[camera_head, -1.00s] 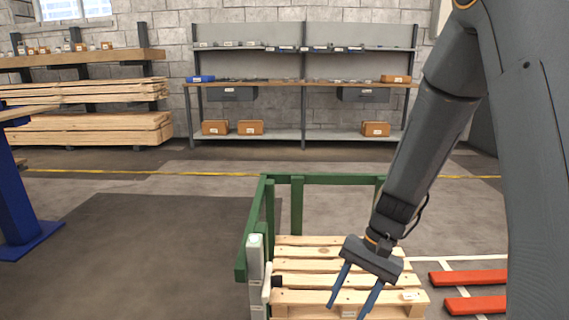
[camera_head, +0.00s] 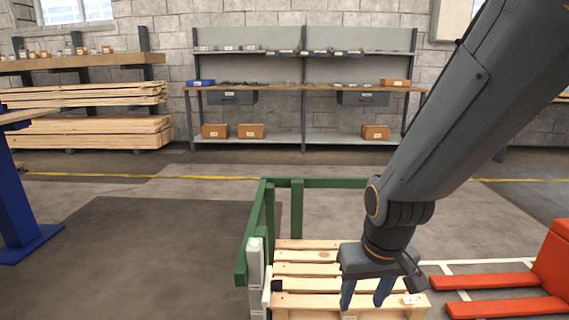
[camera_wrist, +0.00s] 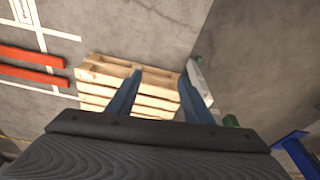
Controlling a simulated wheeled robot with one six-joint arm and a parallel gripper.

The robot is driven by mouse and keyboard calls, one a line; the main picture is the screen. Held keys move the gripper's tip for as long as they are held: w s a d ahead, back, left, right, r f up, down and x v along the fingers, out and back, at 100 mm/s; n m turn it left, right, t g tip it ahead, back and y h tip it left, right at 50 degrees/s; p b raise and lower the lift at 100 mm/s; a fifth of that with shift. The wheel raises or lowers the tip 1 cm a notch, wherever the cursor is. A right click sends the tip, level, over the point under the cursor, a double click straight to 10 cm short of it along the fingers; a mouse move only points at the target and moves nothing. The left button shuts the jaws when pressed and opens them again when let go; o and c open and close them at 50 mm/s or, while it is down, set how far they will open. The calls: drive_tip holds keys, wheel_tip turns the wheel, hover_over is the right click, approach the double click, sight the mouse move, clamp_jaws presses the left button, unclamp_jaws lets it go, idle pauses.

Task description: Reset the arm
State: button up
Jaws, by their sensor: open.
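My gripper (camera_head: 366,299) hangs at the end of my arm, fingers pointing down, in front of the wooden pallet (camera_head: 305,256) in the head view. Its two blue fingers are apart with nothing between them. In the wrist view my gripper (camera_wrist: 158,88) shows both fingers spread, with the pallet (camera_wrist: 105,70) beyond them. The gripper hides part of the pallet's right side in the head view. I cannot tell its exact height above the pallet.
A green frame (camera_head: 330,183) stands around the pallet's back and left, with a grey post (camera_head: 255,275) at its left front. A red fork truck (camera_head: 553,265) is at right. A blue post (camera_head: 15,200) is at left. Shelving (camera_head: 300,88) lines the wall. Left floor is clear.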

drive_tip(key=s+a+r+n+g, duration=0.1)
drive_tip(key=s+a+n, duration=0.2)
drive_tip(key=s+a, duration=0.45)
drive_tip(key=s+a+n+g, duration=0.1)
drive_tip(key=s+a+n, duration=0.3)
drive_tip(key=a, duration=0.6)
drive_tip(key=d+r+m+p, duration=0.4)
drive_tip(key=d+r+p, duration=0.6)
drive_tip(key=r+p, duration=0.3)
drive_tip(key=s+d+r+m+p, duration=0.1)
drive_tip(key=d+r+m+p, duration=0.3)
drive_tip(key=d+r+p, duration=0.7)
wheel_tip(320, 180, up, 3)
drive_tip(key=p, duration=0.5)
drive_tip(key=shift+s+r, duration=0.15)
drive_tip(key=shift+r, duration=0.05)
drive_tip(key=shift+d, duration=0.15)
drive_tip(key=shift+c, duration=0.4)
